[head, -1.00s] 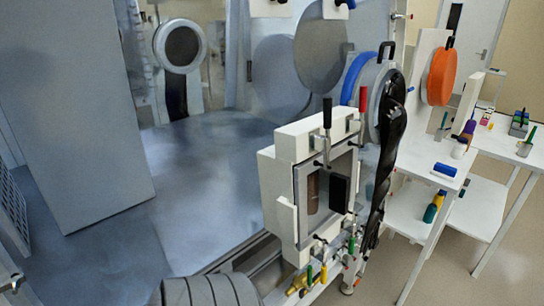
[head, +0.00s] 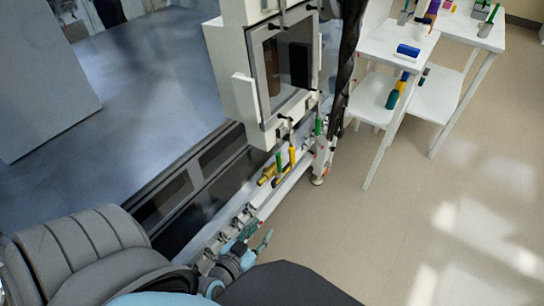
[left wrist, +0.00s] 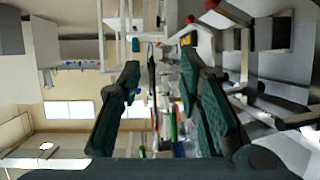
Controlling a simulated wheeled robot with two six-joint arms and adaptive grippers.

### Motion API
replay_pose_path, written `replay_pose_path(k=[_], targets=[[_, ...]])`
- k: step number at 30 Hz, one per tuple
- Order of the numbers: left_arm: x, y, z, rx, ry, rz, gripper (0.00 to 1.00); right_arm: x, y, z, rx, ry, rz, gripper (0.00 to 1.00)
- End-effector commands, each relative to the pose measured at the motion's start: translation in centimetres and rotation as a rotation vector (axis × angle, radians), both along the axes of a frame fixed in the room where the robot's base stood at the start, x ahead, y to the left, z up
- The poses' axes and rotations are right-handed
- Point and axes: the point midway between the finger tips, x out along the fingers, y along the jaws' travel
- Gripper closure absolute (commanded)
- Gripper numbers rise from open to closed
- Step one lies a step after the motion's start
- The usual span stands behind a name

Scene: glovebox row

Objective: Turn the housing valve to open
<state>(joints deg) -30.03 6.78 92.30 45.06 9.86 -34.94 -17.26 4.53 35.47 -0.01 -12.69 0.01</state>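The task's housing valve is most likely among the small fittings low on the glovebox frame. There, a yellow valve body (head: 267,175) has an upright green handle (head: 279,163) and a yellow handle (head: 292,157) beside it. Another green handle (head: 318,125) stands farther back. My left gripper (head: 250,243) is low in the head view, nearer me than these handles and apart from them. In the left wrist view my left gripper (left wrist: 162,105) has its two dark green fingers spread, with nothing held between them. A green upright piece (left wrist: 173,126) shows beyond the fingers. My right gripper is not in view.
The white transfer chamber (head: 232,75) with its window stands above the valves. A black glove (head: 350,50) hangs beside it. White tables (head: 375,45) with small items stand at the right. The floor (head: 430,220) at right is clear.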

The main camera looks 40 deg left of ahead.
Motion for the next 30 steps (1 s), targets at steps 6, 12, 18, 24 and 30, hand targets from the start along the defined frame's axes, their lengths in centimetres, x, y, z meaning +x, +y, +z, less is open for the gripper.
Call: replay_pose_path(k=[6, 12, 18, 24, 30], targets=[[2.0, 1.8, 12.5, -0.039, -0.348, 0.123, 0.68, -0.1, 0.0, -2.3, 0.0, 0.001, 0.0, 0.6], [5.7, 2.7, 13.6, -0.042, -0.364, 0.129, 0.68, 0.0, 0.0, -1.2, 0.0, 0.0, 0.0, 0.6], [11.4, 4.0, 13.4, -0.043, -0.363, 0.129, 0.68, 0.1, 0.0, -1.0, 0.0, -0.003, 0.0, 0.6], [15.0, 4.8, 13.2, -0.041, -0.359, 0.128, 0.68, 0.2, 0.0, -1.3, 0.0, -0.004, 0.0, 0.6], [15.9, 5.0, 13.2, -0.042, -0.358, 0.128, 0.68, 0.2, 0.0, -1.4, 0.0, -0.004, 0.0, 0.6]])
